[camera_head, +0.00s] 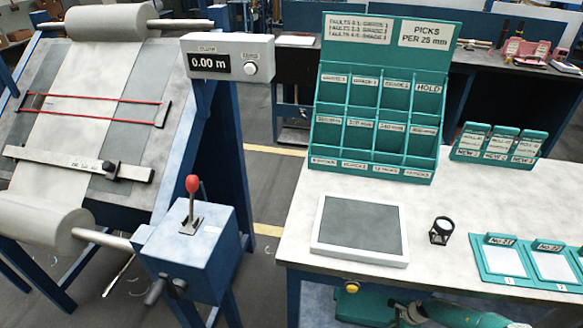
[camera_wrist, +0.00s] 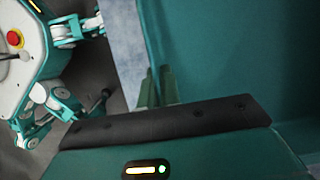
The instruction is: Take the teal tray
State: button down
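A flat teal tray (camera_head: 482,262) lies on the white bench top at the right in the head view. It holds white cards behind small tabs marked No. 21 and No. 22, and its right end is cut off by the picture edge. My teal arm shows at the bottom of the head view, below the bench edge and apart from the tray. My gripper (camera_wrist: 158,88) shows in the wrist view as two dark green prongs close together past a dark bar. Whether they are open or shut is unclear. The tray is not recognisable in the wrist view.
A black magnifier (camera_head: 441,231) and a white-framed grey pad (camera_head: 360,226) lie left of the tray. A teal pigeonhole rack (camera_head: 375,125) and a small teal card holder (camera_head: 497,158) stand behind.

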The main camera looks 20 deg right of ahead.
jog(key=shift+r, duration=0.5)
jog(key=s+a, duration=0.5)
jog(key=s, duration=0.4)
jog(key=s+a, duration=0.6)
jog(key=s, duration=0.4)
jog(key=shift+a, duration=0.1)
dwell(0.3)
